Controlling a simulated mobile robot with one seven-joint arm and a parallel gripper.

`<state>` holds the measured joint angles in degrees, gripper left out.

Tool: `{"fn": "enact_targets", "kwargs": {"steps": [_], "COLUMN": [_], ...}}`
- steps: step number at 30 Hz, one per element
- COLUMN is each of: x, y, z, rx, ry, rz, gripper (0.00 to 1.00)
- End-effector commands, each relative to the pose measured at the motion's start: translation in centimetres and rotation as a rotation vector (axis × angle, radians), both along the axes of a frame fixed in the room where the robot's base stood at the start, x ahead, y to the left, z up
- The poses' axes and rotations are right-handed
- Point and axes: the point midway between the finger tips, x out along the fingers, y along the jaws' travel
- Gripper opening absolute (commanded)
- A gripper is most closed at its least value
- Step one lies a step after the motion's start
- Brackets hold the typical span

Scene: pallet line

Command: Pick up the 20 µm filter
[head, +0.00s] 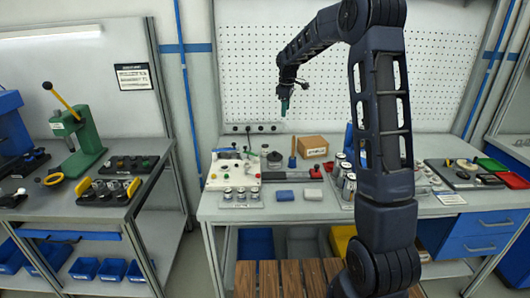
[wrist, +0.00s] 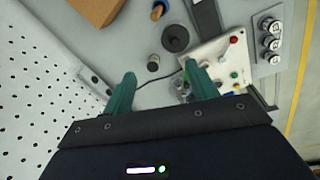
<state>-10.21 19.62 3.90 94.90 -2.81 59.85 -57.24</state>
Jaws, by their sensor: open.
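Several silver cylinders that look like filters stand in a short rack (head: 240,203) at the front left of the middle bench. They show in the wrist view as a row of silver cylinders (wrist: 270,42) at the upper right. More silver cylinders (head: 347,185) stand further right, partly behind my arm. Their labels are too small to read, so I cannot tell which one is the 20 µm filter. My gripper (head: 285,104) hangs high above the back of the bench, well apart from the cylinders. In the wrist view its green fingers (wrist: 160,72) are spread and empty.
A white plate with coloured knobs (head: 222,168) lies behind the rack. A black round piece (head: 274,160), an orange-handled tool (head: 293,156) and a cardboard box (head: 312,147) stand near the pegboard (head: 250,75). A blue block (head: 285,195) and a pale block (head: 313,194) lie in front.

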Motion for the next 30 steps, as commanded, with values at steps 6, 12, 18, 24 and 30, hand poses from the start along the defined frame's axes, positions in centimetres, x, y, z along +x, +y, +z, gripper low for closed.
{"fn": "enact_targets", "kwargs": {"steps": [6,12,18,24,30], "x": [5.0,8.7,10.7,11.2,11.1], "y": [3.4,6.3,8.1,8.6,8.5], "z": [-5.4,-10.5,-13.9,-15.2,-17.4], "rx": [-0.014,-0.022,-0.025,-0.025,-0.026], "ry": [0.042,0.075,0.095,0.100,0.102], "rz": [0.160,0.299,0.387,0.412,0.411], "gripper": [0.58,0.58,0.58,0.58,0.58]}}
